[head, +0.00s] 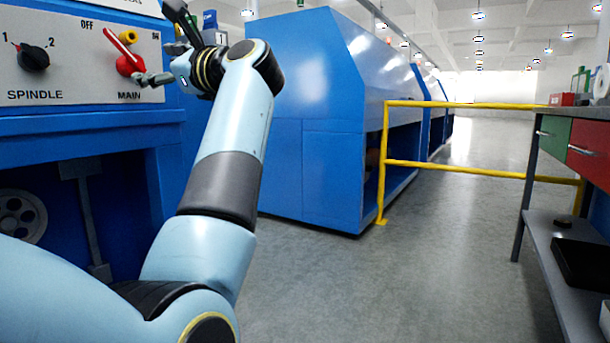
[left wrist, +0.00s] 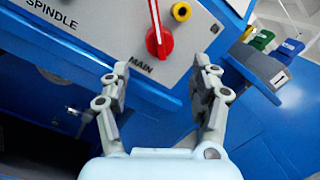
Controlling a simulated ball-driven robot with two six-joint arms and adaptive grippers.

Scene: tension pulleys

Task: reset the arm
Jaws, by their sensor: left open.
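My left arm (head: 224,180) reaches up from the lower left in the head view. My left gripper (head: 160,45) is at its end, in front of the machine's control panel (head: 80,50). It is open, with its fingers spread and nothing between them. In the left wrist view the two fingers of the gripper (left wrist: 161,70) stand apart below the red MAIN switch (left wrist: 159,40). The fingers appear clear of the switch, though the exact gap is hard to tell. My right gripper is in neither view.
A black SPINDLE knob (head: 33,58) is on the panel's left. A blue machine housing (head: 310,130) stands behind my arm. A yellow rail (head: 460,168) crosses at the right, beside a workbench (head: 570,235) with drawers. Grey floor between housing and bench is clear.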

